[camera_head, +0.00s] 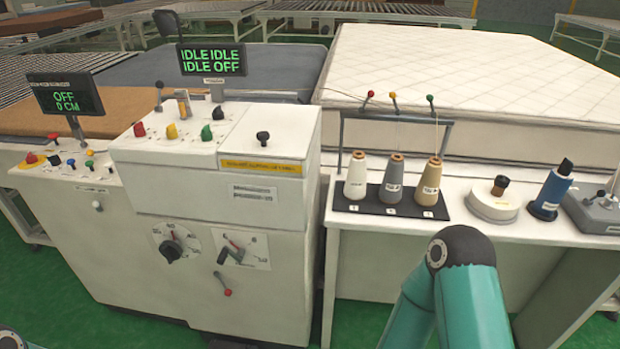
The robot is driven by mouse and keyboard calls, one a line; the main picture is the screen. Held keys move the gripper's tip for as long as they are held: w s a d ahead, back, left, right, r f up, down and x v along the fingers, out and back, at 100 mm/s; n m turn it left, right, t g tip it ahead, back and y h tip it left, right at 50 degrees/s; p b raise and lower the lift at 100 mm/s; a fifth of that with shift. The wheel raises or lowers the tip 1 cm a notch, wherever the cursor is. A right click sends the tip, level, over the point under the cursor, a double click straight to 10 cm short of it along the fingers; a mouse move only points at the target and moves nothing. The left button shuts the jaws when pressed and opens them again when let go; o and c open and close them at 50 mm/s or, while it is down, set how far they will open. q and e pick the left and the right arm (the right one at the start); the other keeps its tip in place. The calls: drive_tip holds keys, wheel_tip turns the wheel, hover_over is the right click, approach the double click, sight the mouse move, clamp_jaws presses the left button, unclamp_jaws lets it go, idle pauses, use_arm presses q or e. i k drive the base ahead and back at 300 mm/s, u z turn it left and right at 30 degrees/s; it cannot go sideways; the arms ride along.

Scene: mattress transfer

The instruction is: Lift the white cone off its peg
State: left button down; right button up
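The white cone (356,176) stands upright at the left end of a black stand (390,207) on the white side table. A grey cone (392,179) and a tan cone (429,182) stand to its right on the same stand. The peg under the white cone is hidden inside it. My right arm shows as teal links in front of the table, but its gripper is not in view. My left gripper is not in view; only a small teal part of my arm shows at the bottom left corner.
A dark thread frame with coloured knobs (395,116) rises behind the cones. A white round base (493,203), a blue spool (551,190) and a grey device (597,210) stand to the right. A white control cabinet (215,170) stands left. A mattress (480,70) lies behind.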

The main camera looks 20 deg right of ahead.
sight(355, 189)
drive_tip(key=z, duration=0.25)
drive_tip(key=i, duration=0.2)
drive_tip(key=u, duration=2.45)
drive_tip(key=k, duration=2)
drive_tip(key=z, duration=1.4)
drive_tip(key=i, duration=1)
drive_tip(key=u, duration=0.05)
